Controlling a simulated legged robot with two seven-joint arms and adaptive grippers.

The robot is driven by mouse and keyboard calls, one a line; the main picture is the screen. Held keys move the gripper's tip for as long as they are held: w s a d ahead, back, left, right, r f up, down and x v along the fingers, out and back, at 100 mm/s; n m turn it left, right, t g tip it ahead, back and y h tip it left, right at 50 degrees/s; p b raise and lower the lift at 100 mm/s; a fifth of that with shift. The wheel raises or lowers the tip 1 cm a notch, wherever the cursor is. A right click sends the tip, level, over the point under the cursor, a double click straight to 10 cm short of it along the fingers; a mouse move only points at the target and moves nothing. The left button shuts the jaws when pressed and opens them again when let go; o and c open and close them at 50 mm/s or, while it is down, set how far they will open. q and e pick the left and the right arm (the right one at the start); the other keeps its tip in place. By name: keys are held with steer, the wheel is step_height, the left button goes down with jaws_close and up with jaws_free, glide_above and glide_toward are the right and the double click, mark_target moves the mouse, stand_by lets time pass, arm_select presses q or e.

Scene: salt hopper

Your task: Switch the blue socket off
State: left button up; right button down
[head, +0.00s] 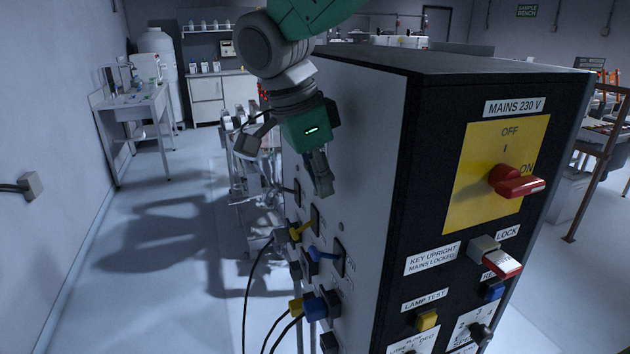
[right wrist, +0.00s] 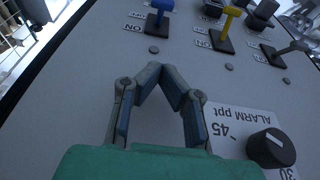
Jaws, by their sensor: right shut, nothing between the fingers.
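The blue switch lever (head: 322,255) sticks out from the grey side panel of the cabinet, between a yellow lever (head: 298,231) and a dark plate. A blue plug (head: 315,307) sits lower on the same side. In the right wrist view the blue lever (right wrist: 160,5) is at the top edge on a black plate, partly cut off; an ON label is beside it. I cannot tell which way it is set. My right gripper (head: 325,190) is shut and empty, above the levers in the head view. Its fingertips (right wrist: 158,68) meet in front of the panel, apart from the blue lever.
A yellow lever (right wrist: 227,22) and a grey lever (right wrist: 291,48) stand in the same row. An alarm knob (right wrist: 270,148) is at lower right. The cabinet front carries a red mains handle (head: 518,183) and a key lock (head: 495,257).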

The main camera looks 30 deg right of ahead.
glide_above(321, 253)
steer(key=d, duration=0.2)
steer(key=f, duration=0.5)
steer(key=shift+a+f+p, duration=0.15)
steer(key=shift+a+p, duration=0.05)
steer(key=shift+p, duration=0.1)
steer(key=a+f, duration=0.1)
steer(key=f, duration=0.1)
steer(key=a+f+p, duration=0.1)
steer(key=shift+w+a+f, duration=0.3)
steer(key=shift+a, duration=0.05)
steer(key=shift+d+f, duration=0.2)
steer(key=shift+s+d, duration=0.1)
steer(key=shift+d, duration=0.35)
arm_select(q)
steer(key=shift+s+r, duration=0.1)
steer(key=shift+r, duration=0.75)
arm_select(e)
steer(key=shift+f, duration=0.1)
arm_select(q)
steer(key=shift+a, duration=0.15)
arm_select(e)
steer(key=shift+d, duration=0.1)
